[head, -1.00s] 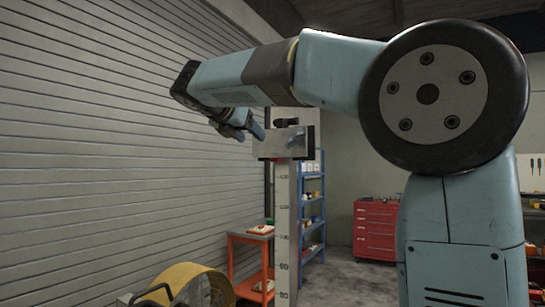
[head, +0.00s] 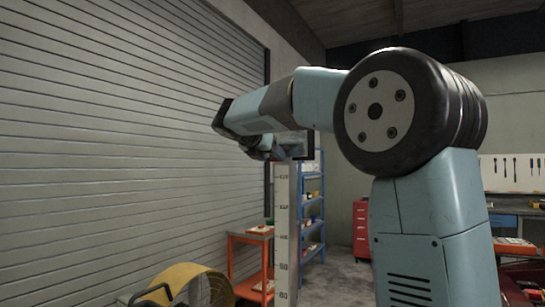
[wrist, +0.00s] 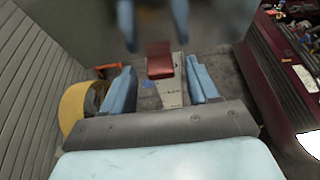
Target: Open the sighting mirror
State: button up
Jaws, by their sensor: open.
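A pale upright post with a printed scale (head: 281,215) stands ahead, and a grey box-like head (head: 296,143) tops it, partly hidden by my arm. I cannot pick out the sighting mirror for certain. My gripper (head: 262,150) is at the left side of that head. In the wrist view my gripper (wrist: 161,66) is open, its two blue fingers apart. A dark red flat piece (wrist: 159,60) shows between the fingertips, with the scaled post (wrist: 170,93) below it; contact cannot be told. Blurred blue-grey shapes at the top are unclear.
A ribbed shutter wall (head: 120,150) runs along the left. A yellow round drum (head: 190,285) sits low in front of it. An orange-red cart (head: 250,237), blue shelves (head: 312,210) and a red cabinet (head: 361,230) stand behind. A dark red car-like body (wrist: 285,75) is at right in the wrist view.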

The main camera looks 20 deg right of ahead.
jog(key=shift+w+d, duration=0.1)
grip_shut()
dwell(0.7)
